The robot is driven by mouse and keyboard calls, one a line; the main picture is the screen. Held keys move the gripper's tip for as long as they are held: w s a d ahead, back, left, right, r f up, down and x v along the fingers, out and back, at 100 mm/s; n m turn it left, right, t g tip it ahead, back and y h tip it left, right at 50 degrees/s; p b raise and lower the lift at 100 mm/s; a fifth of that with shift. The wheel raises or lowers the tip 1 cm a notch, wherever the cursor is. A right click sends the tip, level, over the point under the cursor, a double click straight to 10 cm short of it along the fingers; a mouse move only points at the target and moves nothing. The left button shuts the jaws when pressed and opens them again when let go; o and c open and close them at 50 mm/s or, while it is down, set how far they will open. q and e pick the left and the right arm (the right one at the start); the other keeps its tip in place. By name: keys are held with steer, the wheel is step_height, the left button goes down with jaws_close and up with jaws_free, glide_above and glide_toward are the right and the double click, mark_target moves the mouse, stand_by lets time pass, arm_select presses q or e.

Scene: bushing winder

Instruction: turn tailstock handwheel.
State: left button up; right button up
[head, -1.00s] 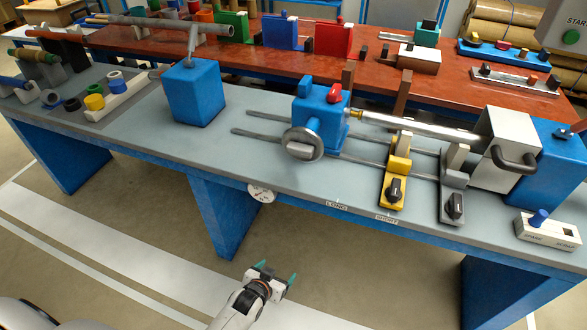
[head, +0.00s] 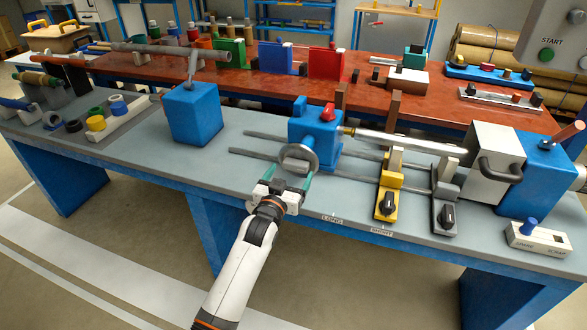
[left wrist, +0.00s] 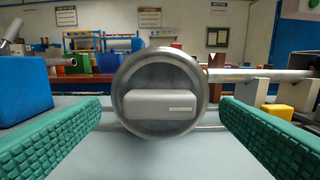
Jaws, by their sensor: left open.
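The tailstock handwheel (head: 297,159) is a grey metal disc with a raised bar grip, on the near face of the blue tailstock (head: 318,133). In the left wrist view the handwheel (left wrist: 161,97) is centred, its bar (left wrist: 160,105) lying roughly level. My left gripper (head: 285,183) is open just in front of the handwheel. Its green fingers stand to either side, with visible gaps between them and the wheel in the wrist view. The tailstock has a red knob (head: 328,113) on top. My right gripper is not in view.
A long rod (head: 405,140) runs from the tailstock to the grey headstock box (head: 492,160). Yellow (head: 388,188) and grey (head: 444,197) rests with black knobs stand to the right. A blue block (head: 193,114) stands left. The bench front between is mostly clear.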

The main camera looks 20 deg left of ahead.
mark_target(295, 167)
arm_select(q)
steer(key=shift+w, duration=1.75)
steer(key=c, duration=1)
